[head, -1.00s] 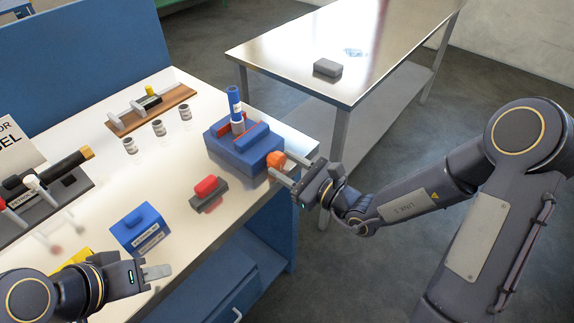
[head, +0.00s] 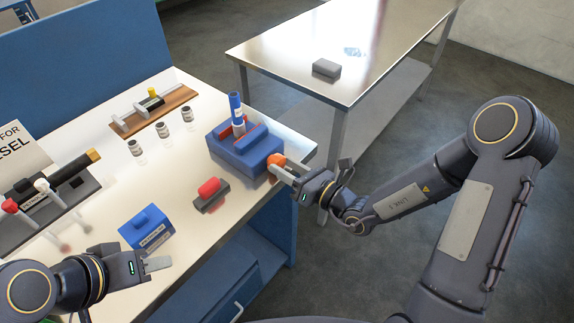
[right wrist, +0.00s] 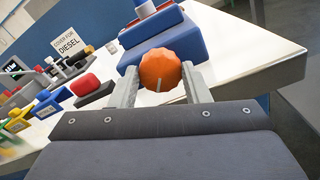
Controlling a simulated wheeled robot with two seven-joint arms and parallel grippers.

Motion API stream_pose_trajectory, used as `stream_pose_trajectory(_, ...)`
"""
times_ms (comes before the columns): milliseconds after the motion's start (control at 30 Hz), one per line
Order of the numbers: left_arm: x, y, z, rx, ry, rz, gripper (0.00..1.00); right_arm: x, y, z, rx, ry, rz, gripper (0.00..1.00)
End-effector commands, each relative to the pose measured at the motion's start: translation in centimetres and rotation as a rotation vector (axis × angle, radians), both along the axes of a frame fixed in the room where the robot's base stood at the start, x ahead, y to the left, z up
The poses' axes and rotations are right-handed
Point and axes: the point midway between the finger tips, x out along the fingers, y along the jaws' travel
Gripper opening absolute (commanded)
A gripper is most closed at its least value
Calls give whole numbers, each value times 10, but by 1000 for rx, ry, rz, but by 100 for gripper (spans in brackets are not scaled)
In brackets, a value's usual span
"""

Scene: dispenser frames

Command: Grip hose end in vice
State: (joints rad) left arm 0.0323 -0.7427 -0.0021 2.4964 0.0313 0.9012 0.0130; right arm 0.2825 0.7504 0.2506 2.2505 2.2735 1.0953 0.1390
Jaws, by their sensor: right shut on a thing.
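The blue vice (head: 240,146) stands at the right end of the workbench, with red jaw faces. The blue hose end (head: 236,108) with a white band stands upright between the vice jaws. My right gripper (head: 280,170) is shut on the orange knob (head: 275,160) at the vice's near right side. In the right wrist view the knob (right wrist: 160,70) sits between the two fingers, with the vice (right wrist: 165,38) behind it. My left gripper (head: 158,264) is at the lower left, apart from everything; its finger gap is not clear.
A red-topped grey block (head: 210,194) and a blue labelled box (head: 146,230) lie in front of the vice. Several small jars (head: 162,130) and a wooden rack (head: 148,110) are behind. A metal table (head: 300,40) with a grey block (head: 326,68) stands at the back right.

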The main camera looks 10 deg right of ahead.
Motion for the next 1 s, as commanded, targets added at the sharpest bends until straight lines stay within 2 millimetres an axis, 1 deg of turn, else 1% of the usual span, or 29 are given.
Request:
stream_pose_trajectory(433, 0, 0, 1, 0, 0, 0, 36, 0, 0, -1, 9, 9, -1, 20)
stream_pose_trajectory(467, 0, 0, 1, 0, 0, 0, 36, 0, 0, -1, 9, 9, -1, 44)
stream_pose_trajectory(600, 0, 0, 1, 0, 0, 0, 36, 0, 0, 0, 9, 9, -1, 62)
stream_pose_trajectory(633, 0, 0, 1, 0, 0, 0, 36, 0, 0, 0, 9, 9, -1, 64)
stream_pose_trajectory(867, 0, 0, 1, 0, 0, 0, 36, 0, 0, 0, 8, 8, 0, 64)
stream_pose_trajectory(1000, 0, 0, 0, 0, 0, 0, 36, -5, -7, 0, 8, 8, -2, 64)
